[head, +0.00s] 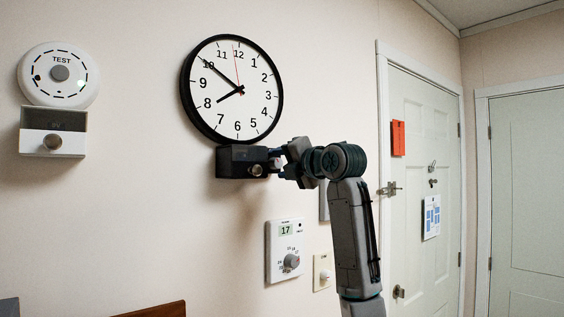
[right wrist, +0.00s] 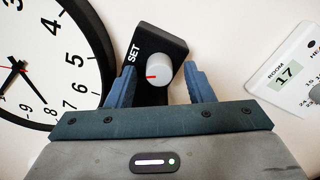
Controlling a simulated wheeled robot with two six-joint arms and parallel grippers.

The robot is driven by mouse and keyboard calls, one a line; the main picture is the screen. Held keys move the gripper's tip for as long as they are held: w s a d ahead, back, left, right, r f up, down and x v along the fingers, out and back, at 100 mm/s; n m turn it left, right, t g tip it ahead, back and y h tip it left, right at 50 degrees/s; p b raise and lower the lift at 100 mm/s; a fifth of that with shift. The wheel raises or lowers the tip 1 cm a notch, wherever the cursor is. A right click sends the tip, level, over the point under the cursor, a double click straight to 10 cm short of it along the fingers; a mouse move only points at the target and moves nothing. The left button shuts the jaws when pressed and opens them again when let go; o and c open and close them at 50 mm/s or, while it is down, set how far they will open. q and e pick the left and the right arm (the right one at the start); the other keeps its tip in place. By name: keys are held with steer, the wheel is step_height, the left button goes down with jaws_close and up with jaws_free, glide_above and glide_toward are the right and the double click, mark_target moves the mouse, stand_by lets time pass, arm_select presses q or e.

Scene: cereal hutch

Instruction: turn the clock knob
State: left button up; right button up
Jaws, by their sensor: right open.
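The round wall clock (head: 233,90) has a black rim and a white face. Below it is a black box (head: 229,162), marked SET in the right wrist view (right wrist: 143,38). The box's pale round clock knob (right wrist: 158,74) has a red mark pointing left in the right wrist view. My right gripper (right wrist: 159,80) is open, with one blue finger on each side of the knob and a gap visible on both sides. In the head view my right gripper (head: 270,160) is at the right end of the box, partly covering it. My left gripper is not in view.
A thermostat (head: 284,250) reading 17 with its own dial is on the wall below right, near a small switch plate (head: 322,271). A round TEST alarm (head: 60,74) and a knobbed box (head: 52,131) are at left. A white door (head: 415,100) is at right.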

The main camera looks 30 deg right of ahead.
steer(key=shift+c, duration=0.2)
steer(key=c, duration=1)
steer(key=shift+o, duration=0.2)
steer(key=shift+m, duration=0.4)
steer(key=shift+r+m+p, duration=0.1)
steer(key=shift+m+p, duration=0.45)
steer(key=shift+m, duration=0.35)
steer(key=m+p, duration=0.1)
steer(key=m, duration=0.2)
steer(key=shift+m, duration=0.3)
steer(key=m, duration=0.5)
steer(key=shift+m+p, duration=0.3)
steer(key=shift+p, duration=0.05)
